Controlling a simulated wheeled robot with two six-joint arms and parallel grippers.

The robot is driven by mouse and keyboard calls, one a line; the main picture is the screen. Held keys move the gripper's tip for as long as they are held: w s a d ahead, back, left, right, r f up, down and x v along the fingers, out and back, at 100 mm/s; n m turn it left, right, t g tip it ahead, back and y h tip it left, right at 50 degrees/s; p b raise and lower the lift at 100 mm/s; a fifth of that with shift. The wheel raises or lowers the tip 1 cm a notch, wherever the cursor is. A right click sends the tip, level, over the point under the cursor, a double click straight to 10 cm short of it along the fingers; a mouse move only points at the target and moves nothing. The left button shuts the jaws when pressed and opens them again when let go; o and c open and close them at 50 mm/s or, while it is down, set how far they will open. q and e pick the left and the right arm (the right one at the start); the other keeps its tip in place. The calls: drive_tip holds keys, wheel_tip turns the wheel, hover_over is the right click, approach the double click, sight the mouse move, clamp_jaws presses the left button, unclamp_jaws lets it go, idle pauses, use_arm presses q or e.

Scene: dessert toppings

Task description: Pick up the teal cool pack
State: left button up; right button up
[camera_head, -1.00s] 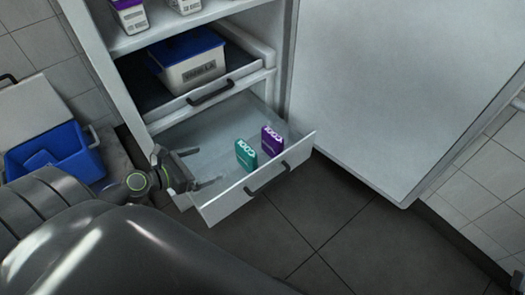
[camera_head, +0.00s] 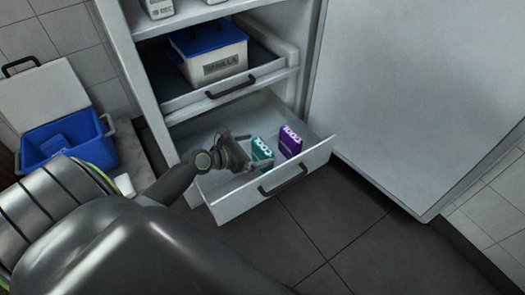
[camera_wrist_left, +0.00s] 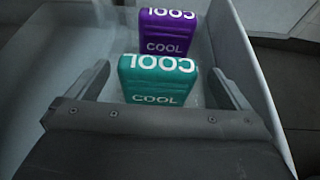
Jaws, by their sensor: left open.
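The teal cool pack (camera_head: 262,151) stands upright in the open bottom drawer (camera_head: 222,208), and it also shows in the left wrist view (camera_wrist_left: 158,80). My left gripper (camera_head: 256,150) is open and reaches into the drawer from the left. In the left wrist view its two fingers (camera_wrist_left: 161,88) lie to the left and right of the teal pack, apart from it, with the pack between and a little ahead of them. My right gripper is not in view.
A purple cool pack (camera_head: 290,141) stands just behind the teal one, and also shows in the left wrist view (camera_wrist_left: 168,32). A tray above holds a blue-lidded vanilla tub (camera_head: 212,58). A blue cooler box (camera_head: 68,136) with its lid open stands at left. The freezer door (camera_head: 420,90) is open at right.

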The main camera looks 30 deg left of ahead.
sight(260, 147)
use_arm(q)
drive_tip(key=shift+b+x, duration=0.85)
drive_tip(key=shift+x, duration=0.95)
drive_tip(key=shift+a, duration=0.1)
drive_tip(key=shift+c, duration=0.3)
drive_tip(key=c, duration=1.2)
drive_tip(key=shift+r, duration=0.1)
drive_tip(key=shift+c, duration=0.9)
drive_tip(key=shift+r, duration=0.1)
